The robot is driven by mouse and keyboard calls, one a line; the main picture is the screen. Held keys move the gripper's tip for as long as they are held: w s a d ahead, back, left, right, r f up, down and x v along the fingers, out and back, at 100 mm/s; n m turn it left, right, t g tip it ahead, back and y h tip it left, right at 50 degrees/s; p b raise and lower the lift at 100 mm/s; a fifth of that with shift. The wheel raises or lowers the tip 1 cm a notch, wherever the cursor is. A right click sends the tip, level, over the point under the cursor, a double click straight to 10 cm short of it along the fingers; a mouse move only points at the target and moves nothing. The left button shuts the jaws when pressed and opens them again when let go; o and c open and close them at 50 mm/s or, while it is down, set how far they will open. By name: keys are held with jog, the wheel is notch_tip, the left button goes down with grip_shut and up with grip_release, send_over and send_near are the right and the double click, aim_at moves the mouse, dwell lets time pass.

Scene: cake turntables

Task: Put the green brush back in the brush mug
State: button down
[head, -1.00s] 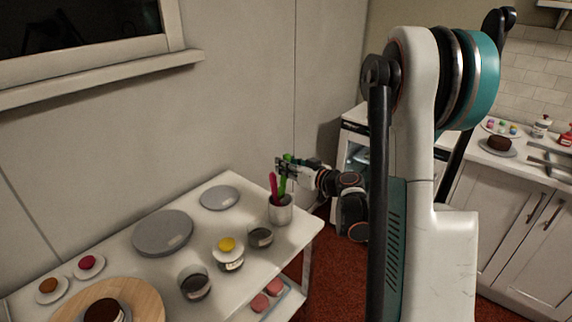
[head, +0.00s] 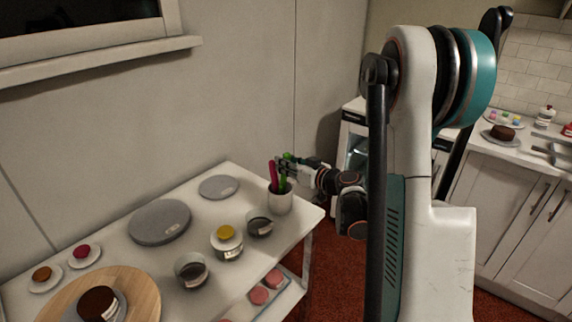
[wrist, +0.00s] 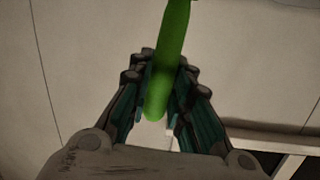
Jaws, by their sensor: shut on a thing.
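The green brush (head: 283,184) is upright at the brush mug, and its lower end appears to be inside the mug. The brush mug (head: 280,203) is a pale grey cup near the right end of the white table. A pink brush (head: 273,174) also stands in it, leaning left. My gripper (head: 284,168) is above the mug, shut on the green brush. In the wrist view the green brush (wrist: 168,65) sits between the two fingers of my gripper (wrist: 160,85). The mug's inside is hidden, so I cannot tell how deep the brush goes.
Glass jars (head: 259,225) stand left of the mug on the white table (head: 112,253). Grey turntables (head: 159,222) lie farther left, and one small grey disc (head: 219,187) is behind. A wooden board (head: 145,292) with a cake is at the front left.

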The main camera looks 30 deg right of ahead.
jog(key=shift+f, duration=0.1)
jog(key=shift+f+b, duration=0.8)
jog(key=shift+f, duration=0.4)
jog(key=c, duration=1.4)
grip_release()
jog(key=shift+r, duration=0.15)
jog(key=shift+r+p, duration=3.25)
jog(key=shift+r, duration=1.65)
